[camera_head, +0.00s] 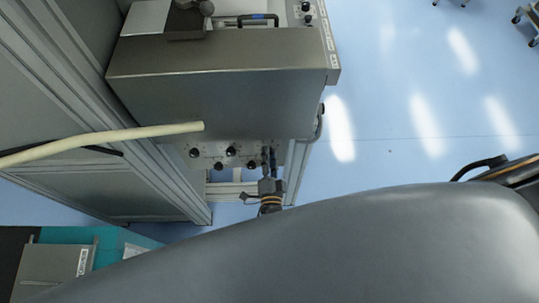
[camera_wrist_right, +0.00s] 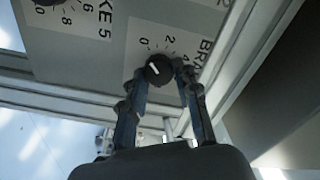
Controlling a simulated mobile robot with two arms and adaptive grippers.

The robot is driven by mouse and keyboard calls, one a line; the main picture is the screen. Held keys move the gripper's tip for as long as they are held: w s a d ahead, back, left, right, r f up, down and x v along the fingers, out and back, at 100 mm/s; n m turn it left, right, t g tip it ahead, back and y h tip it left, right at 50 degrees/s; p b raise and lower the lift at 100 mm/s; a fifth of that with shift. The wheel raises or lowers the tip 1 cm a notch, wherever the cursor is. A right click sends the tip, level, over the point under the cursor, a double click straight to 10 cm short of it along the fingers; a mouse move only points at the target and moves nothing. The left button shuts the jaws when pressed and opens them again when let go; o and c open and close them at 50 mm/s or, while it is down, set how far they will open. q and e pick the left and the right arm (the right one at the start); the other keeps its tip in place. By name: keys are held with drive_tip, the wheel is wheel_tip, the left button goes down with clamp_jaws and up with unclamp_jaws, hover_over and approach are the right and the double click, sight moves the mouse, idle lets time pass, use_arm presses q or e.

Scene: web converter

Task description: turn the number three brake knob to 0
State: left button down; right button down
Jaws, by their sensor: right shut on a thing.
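The control panel (camera_head: 207,148) with several black knobs sits under a grey metal housing in the head view. My right gripper (camera_head: 269,152) is at the panel's right end, its fingers pointing up to it. In the right wrist view the gripper (camera_wrist_right: 160,75) is shut on a black brake knob (camera_wrist_right: 158,70), one finger on each side. The knob's white pointer line points up and left, close to the 0 of its scale. Its label begins "BRA"; its number cannot be read. Another knob (camera_wrist_right: 45,2), beside a label ending "KE 5", is at the upper left. My left gripper is not in view.
The grey housing (camera_head: 220,95) overhangs the panel. A metal frame post (camera_head: 180,180) stands to the left, and a pale hose-like tube (camera_head: 110,138) crosses there. Frame rails (camera_wrist_right: 60,95) run below the panel.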

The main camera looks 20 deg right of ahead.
drive_tip(key=c, duration=1)
unclamp_jaws()
drive_tip(key=v, duration=1.2)
